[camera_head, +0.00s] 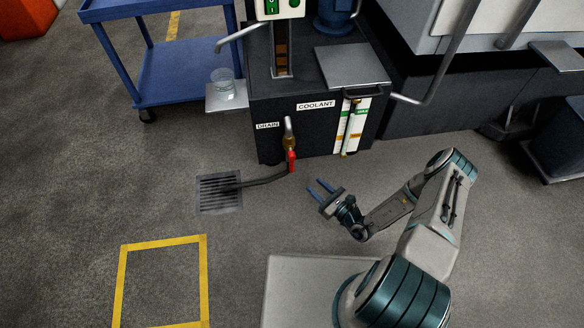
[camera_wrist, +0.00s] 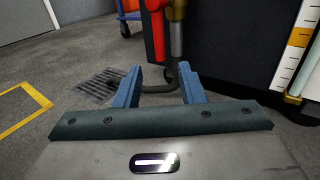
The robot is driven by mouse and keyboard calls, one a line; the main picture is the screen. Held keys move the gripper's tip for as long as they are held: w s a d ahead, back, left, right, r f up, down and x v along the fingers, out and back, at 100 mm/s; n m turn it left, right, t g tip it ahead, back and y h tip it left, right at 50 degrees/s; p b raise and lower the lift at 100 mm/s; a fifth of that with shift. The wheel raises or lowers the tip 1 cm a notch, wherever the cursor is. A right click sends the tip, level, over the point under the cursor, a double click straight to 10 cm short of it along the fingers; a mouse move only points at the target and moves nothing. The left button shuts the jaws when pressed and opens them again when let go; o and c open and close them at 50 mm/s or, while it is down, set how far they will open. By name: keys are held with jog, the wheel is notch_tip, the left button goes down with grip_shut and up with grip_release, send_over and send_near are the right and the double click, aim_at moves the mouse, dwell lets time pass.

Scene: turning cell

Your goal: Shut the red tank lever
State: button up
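The red lever (camera_head: 291,161) is on the brass drain valve (camera_head: 289,142) at the front of the dark coolant tank (camera_head: 270,107), beside the DRAIN label. It hangs down, roughly in line with the pipe. The red lever also shows at the top of the wrist view (camera_wrist: 155,30), with the brass valve (camera_wrist: 177,38) just right of it. My gripper (camera_head: 315,187) is open and empty, in front of the tank, below and right of the lever. In the wrist view its blue fingers (camera_wrist: 160,88) are apart, with the lever beyond them. The lever's upper end is cut off there.
A dark hose (camera_head: 262,181) runs from the valve to the floor drain grate (camera_head: 219,192). A glass beaker (camera_head: 223,84) stands on a small shelf left of the tank. A blue cart (camera_head: 182,72) is behind. The floor before the tank is mostly clear.

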aim_at(292, 166)
jog(key=b+x, duration=0.4)
jog(key=x, duration=0.9)
jog(key=shift+a, duration=0.1)
grip_shut()
